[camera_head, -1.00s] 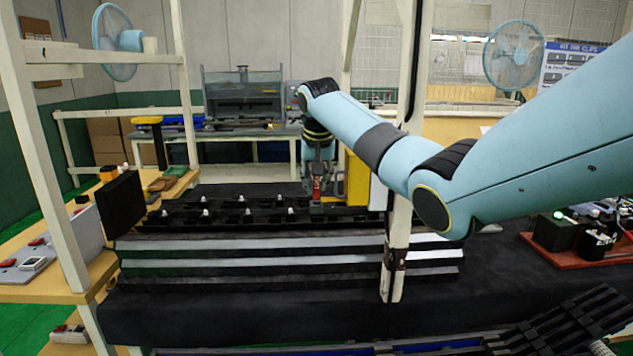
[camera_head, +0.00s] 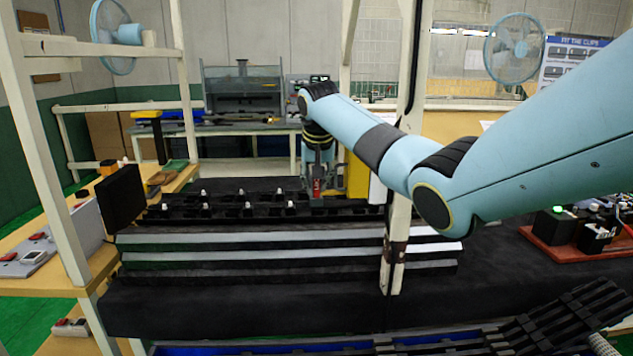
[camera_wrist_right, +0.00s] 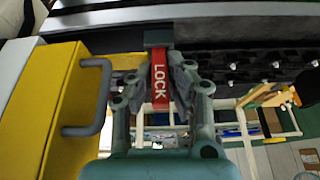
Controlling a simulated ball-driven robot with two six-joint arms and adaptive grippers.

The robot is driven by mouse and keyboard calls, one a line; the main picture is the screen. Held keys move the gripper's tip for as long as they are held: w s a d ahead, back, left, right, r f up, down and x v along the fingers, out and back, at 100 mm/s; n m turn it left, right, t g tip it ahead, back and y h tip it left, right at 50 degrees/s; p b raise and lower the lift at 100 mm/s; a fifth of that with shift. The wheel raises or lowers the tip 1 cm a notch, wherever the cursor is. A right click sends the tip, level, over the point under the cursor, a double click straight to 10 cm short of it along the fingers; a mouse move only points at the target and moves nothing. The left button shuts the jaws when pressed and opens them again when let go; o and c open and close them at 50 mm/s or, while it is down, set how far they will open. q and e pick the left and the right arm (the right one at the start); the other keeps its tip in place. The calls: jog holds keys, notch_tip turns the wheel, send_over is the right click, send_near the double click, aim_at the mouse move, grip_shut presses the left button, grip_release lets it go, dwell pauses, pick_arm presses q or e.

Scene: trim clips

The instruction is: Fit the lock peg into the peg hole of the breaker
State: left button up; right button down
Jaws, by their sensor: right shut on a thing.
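My right gripper (camera_head: 318,176) points down over the dark table, shut on the red lock peg (camera_head: 316,187). In the right wrist view, the fingers (camera_wrist_right: 162,84) close on both sides of the red peg (camera_wrist_right: 159,80), which bears the word LOCK in white. A grey block (camera_wrist_right: 158,38) sits at the peg's far end; I cannot tell whether they are joined. A yellow box (camera_wrist_right: 45,105) with a grey handle stands beside the gripper; it also shows in the head view (camera_head: 357,176). I cannot make out the breaker or its peg hole for certain. My left gripper is out of view.
A black rack (camera_head: 225,212) with several white-tipped clips lies left of the gripper. Grey and black strips (camera_head: 250,241) run along its front. A cream post (camera_head: 396,245) stands close, right of the gripper. A red-brown board (camera_head: 575,236) with black devices lies at right.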

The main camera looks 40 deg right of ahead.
jog(key=shift+r, duration=0.6)
jog(key=shift+f, duration=0.7)
dwell(1.2)
jog(key=c, duration=1.2)
grip_release()
jog(key=shift+f, duration=0.15)
